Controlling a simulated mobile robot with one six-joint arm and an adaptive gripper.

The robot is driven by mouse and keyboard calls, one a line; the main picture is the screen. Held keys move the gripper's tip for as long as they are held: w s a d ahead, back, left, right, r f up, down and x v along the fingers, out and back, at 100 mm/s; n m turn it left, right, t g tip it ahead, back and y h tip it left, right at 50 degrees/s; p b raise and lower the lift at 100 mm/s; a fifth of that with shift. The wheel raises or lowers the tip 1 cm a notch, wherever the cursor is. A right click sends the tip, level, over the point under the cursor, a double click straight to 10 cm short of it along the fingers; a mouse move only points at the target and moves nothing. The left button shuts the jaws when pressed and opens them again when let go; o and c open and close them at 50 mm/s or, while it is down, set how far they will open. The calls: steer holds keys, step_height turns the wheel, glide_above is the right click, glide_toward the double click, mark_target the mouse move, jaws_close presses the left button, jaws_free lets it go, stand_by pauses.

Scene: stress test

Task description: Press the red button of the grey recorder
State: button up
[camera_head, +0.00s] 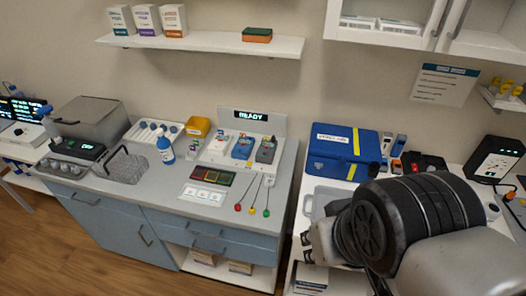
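A white station with a lit "READY" panel (251,117) stands on the left counter. Several small handheld devices sit upright in it: a pale one with red at the left, a blue one (243,147) in the middle and a grey one (266,151) at the right, which looks like the grey recorder. Its red button is too small to make out. My gripper (304,248) is at the lower middle, over the left edge of the right table, apart from the station. My arm hides most of it, and its fingers are too small to read.
Thin leads with coloured ends (252,210) lie before the station, beside a dark tray with coloured squares (212,176). A blue case (341,152) stands on the right table. A shelf (205,42) hangs above the counter. A gap separates counter and right table.

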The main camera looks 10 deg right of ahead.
jaws_close()
stand_by(1.3)
